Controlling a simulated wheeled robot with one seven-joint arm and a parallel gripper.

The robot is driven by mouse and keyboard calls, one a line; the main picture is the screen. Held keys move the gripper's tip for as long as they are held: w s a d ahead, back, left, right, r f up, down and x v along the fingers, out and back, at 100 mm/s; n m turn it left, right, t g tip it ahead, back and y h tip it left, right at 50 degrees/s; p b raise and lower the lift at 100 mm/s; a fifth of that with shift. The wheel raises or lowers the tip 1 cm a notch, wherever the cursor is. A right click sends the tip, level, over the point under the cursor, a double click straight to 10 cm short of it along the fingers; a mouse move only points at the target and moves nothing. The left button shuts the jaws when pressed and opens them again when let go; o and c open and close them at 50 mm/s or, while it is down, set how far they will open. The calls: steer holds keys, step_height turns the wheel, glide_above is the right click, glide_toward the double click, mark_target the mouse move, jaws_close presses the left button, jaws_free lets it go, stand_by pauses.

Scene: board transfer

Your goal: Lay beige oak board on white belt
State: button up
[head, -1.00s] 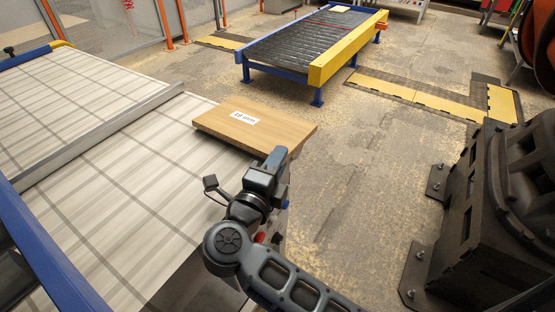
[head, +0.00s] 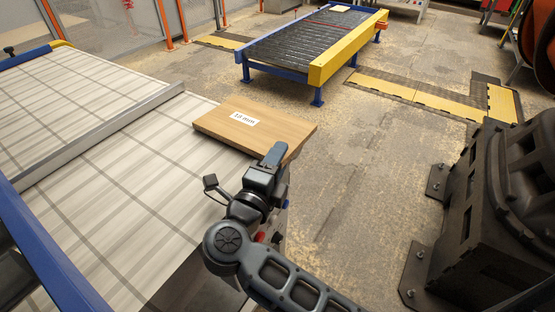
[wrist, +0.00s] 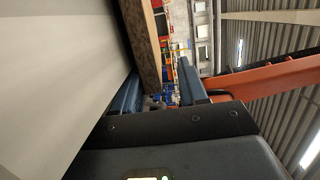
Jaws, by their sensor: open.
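The beige oak board (head: 286,131), with a white "mm" label, lies flat on the near right end of the white belt (head: 140,190). Its right part reaches out past the belt's side edge. My gripper (head: 273,156) is open at the board's near right edge. In the wrist view, the board's edge (wrist: 147,45) runs between the two blue-grey fingers of my gripper (wrist: 160,90), close to the left finger with a gap to the right one. The pale belt (wrist: 45,80) fills the left of that view. In the head view the fingertips' contact with the board is hidden.
A roller conveyor (head: 300,42) with a blue frame and yellow end plate stands at the back, a small pale board (head: 341,9) on its far end. A metal rail (head: 100,135) crosses the belt. The concrete floor (head: 370,170) between is clear. Black housing (head: 490,220) stands right.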

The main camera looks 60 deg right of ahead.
steer(key=shift+y+p, duration=0.3)
steer(key=shift+p, duration=0.45)
steer(key=y+p, duration=0.1)
steer(key=p, duration=0.2)
steer(key=y+p, duration=0.2)
steer(key=p, duration=0.1)
steer(key=shift+a+r+g+p, duration=0.15)
steer(key=shift+r+g+p, duration=0.15)
steer(key=shift+r+g, duration=0.1)
steer(key=y, duration=0.2)
steer(key=g+y, duration=0.1)
steer(key=y, duration=0.2)
steer(key=a+y, duration=0.1)
steer(key=y, duration=0.2)
steer(key=shift+s+r+g, duration=0.15)
steer(key=shift+r+g, duration=0.15)
steer(key=shift+g, duration=0.1)
steer(key=shift+s+a+r, duration=0.15)
steer(key=shift+a+r, duration=0.15)
steer(key=shift+a, duration=0.4)
steer(key=shift+s+a+r, duration=0.15)
steer(key=shift+a+r, duration=0.15)
steer(key=shift+a, duration=0.4)
steer(key=o, duration=0.6)
steer(key=shift+c, duration=0.2)
